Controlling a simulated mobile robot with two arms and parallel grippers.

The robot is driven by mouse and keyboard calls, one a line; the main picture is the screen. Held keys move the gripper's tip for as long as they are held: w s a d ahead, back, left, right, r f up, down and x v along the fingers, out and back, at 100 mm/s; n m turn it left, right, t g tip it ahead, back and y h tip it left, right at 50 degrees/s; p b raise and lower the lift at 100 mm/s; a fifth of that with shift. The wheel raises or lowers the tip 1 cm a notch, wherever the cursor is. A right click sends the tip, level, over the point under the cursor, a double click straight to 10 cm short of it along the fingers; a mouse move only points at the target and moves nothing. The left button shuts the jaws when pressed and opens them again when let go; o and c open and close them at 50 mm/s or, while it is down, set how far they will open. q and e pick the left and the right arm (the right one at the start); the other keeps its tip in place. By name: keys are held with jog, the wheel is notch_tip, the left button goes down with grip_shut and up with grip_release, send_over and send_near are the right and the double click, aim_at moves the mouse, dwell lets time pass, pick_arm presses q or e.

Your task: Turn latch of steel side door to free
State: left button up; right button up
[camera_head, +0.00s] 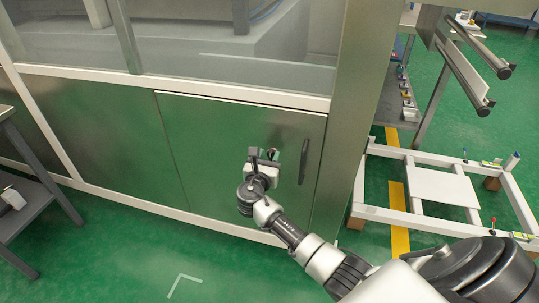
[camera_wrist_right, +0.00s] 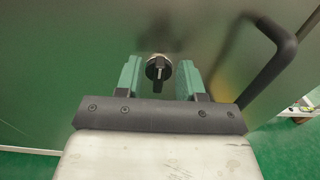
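The steel side door (camera_head: 235,130) is a flat grey panel, closed in its white frame, and it fills the background of the right wrist view (camera_wrist_right: 60,80). Its latch (camera_wrist_right: 158,68) is a small round metal disc with a black wing grip standing about upright. My right gripper (camera_head: 263,156) is in front of the door, left of the dark handle. In the right wrist view the gripper (camera_wrist_right: 160,78) is open, with a green-faced finger on each side of the latch and visible gaps. Depth to the latch is hard to judge. My left gripper is not in view.
A black bar handle (camera_head: 304,161) stands out from the door right of the latch, close to my right gripper, and also shows in the wrist view (camera_wrist_right: 270,65). A steel post (camera_head: 345,110) rises at the right. A grey shelf rack (camera_head: 35,200) stands at the left.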

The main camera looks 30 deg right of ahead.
jog(key=shift+x, duration=0.95)
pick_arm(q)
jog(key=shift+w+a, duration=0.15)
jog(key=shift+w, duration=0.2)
pick_arm(e)
jog(key=shift+c, duration=0.3)
grip_shut()
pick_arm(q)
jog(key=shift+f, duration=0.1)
